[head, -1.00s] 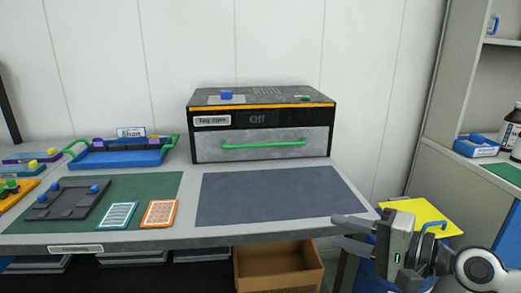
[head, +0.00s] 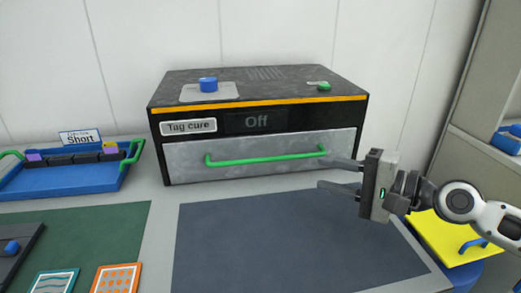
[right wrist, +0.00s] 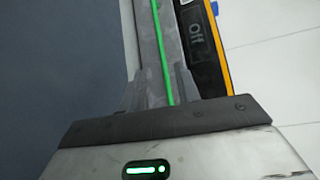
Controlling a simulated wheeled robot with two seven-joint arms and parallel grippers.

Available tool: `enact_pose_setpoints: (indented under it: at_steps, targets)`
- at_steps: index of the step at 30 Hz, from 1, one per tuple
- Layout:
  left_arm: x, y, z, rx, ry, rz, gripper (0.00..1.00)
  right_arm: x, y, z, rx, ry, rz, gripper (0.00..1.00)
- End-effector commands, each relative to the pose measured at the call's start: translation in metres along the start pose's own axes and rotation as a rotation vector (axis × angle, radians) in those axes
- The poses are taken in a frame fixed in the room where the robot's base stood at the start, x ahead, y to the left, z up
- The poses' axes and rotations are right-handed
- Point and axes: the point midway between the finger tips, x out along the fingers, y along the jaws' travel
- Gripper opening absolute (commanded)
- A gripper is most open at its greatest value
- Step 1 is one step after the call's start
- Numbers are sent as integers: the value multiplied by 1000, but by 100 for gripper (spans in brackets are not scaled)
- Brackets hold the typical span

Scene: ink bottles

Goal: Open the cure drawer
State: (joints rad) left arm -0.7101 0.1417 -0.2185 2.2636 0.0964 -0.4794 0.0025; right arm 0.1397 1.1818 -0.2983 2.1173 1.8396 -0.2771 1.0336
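The tag cure box (head: 255,90) stands on the bench, with an "Off" display on its black upper front. Its grey drawer (head: 270,172) is closed flush, with a long green bar handle (head: 265,159) across it. My right gripper (head: 324,174) is open and empty, in front of the handle's right end. Its fingers point left in the head view, one a little above the other. In the right wrist view the green handle (right wrist: 162,45) runs between the open fingers (right wrist: 160,88); I cannot tell whether they touch it. My left gripper is out of view.
A blue knob (head: 208,84) and a green button (head: 324,87) sit on top of the box. A blue tray (head: 65,183) stands to the left. The dark blue mat (head: 290,245) in front of the drawer is clear. Cards lie on the green mat (head: 105,230).

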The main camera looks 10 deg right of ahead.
Motion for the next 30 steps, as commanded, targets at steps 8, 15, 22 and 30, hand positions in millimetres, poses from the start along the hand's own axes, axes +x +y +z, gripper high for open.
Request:
enact_pose_setpoints:
  at_steps: [8, 15, 22, 30]
  targets:
    - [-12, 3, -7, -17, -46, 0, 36, 49, -9, 4, 1, -7, -5, 32]
    - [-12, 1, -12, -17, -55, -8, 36, 102, -5, 3, 1, -5, -3, 32]
    - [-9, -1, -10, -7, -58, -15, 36, 138, -1, 1, 0, -3, -1, 32]
    - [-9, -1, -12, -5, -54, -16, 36, 151, -1, 2, -2, -3, 1, 32]
